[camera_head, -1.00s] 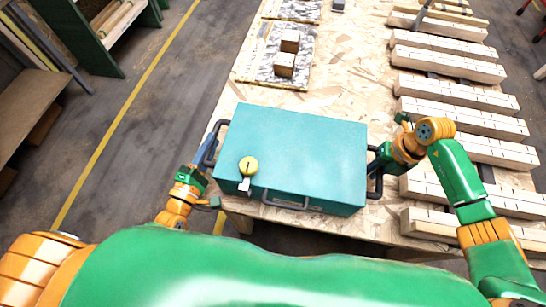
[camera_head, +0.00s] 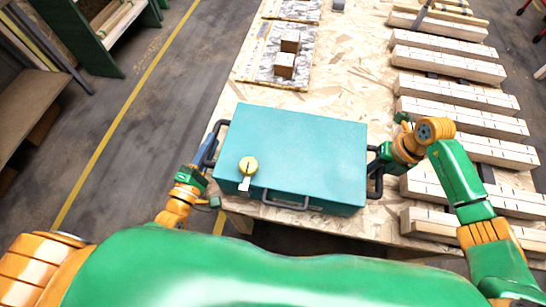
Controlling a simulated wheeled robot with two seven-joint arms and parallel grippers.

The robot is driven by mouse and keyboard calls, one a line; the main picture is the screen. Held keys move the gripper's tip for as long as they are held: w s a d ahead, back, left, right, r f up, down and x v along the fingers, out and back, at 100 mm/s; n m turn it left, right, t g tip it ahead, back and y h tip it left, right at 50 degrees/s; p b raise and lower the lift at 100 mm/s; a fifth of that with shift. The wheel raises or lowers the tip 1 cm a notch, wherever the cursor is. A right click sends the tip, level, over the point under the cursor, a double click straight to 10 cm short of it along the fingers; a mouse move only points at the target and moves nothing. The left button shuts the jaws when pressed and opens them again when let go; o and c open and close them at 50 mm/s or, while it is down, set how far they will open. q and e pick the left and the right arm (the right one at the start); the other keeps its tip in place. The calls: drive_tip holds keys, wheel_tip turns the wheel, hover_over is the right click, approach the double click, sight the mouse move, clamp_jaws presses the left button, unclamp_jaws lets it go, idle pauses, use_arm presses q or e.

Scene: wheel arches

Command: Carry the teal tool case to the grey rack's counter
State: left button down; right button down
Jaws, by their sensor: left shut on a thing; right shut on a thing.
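The teal tool case (camera_head: 300,150) lies flat at the near left end of the wooden table, its lid closed. It has a dark side handle at each end and a front handle (camera_head: 286,205). My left gripper (camera_head: 207,160) is shut on the case's left handle. My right gripper (camera_head: 380,163) is shut on its right handle; the fingers are partly hidden. I cannot tell whether the case touches the table. The grey rack's counter cannot be made out for certain.
The chipboard table (camera_head: 345,80) holds several pale timber beams (camera_head: 460,95) on the right and small wooden blocks (camera_head: 287,52) on a speckled board behind the case. A green shelf unit (camera_head: 95,40) and a brown bench (camera_head: 30,110) stand left. Floor with a yellow line (camera_head: 120,115) lies clear between.

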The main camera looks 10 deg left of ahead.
use_arm(q)
drive_tip(key=shift+r, duration=0.1)
use_arm(e)
drive_tip(key=shift+w+r, duration=0.1)
